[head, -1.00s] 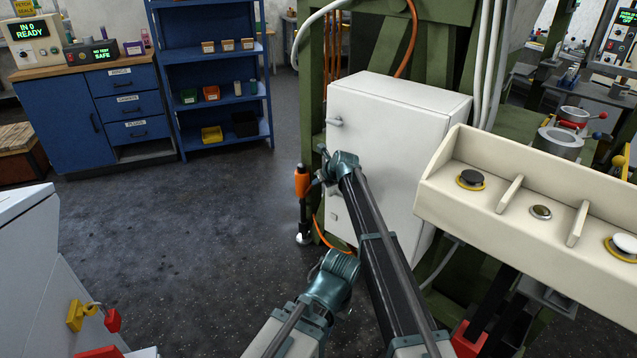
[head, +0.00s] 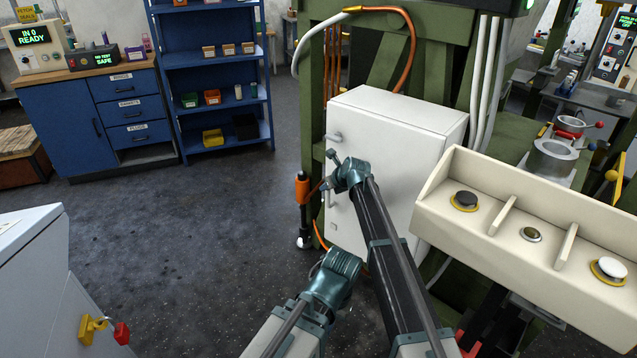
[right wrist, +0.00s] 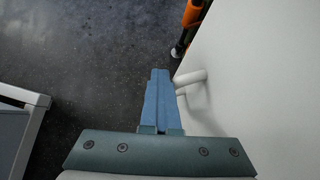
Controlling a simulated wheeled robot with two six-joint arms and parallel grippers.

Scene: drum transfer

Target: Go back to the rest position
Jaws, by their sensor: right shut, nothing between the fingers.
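My right gripper (head: 326,186) is in front of the white cabinet (head: 385,150) in the head view, small and partly hidden by my own arm. In the right wrist view its blue fingers (right wrist: 158,100) are shut together with nothing between them. They point along the cabinet's white face (right wrist: 265,90), close to a pale handle (right wrist: 190,77); I cannot tell whether they touch it. My left gripper is in neither view.
A cream button panel (head: 535,225) stands at the right, by a green frame (head: 313,110). An orange-handled tool (head: 302,188) stands left of the cabinet. A grey cabinet (head: 45,290) is at the lower left. The floor (head: 190,230) between is clear.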

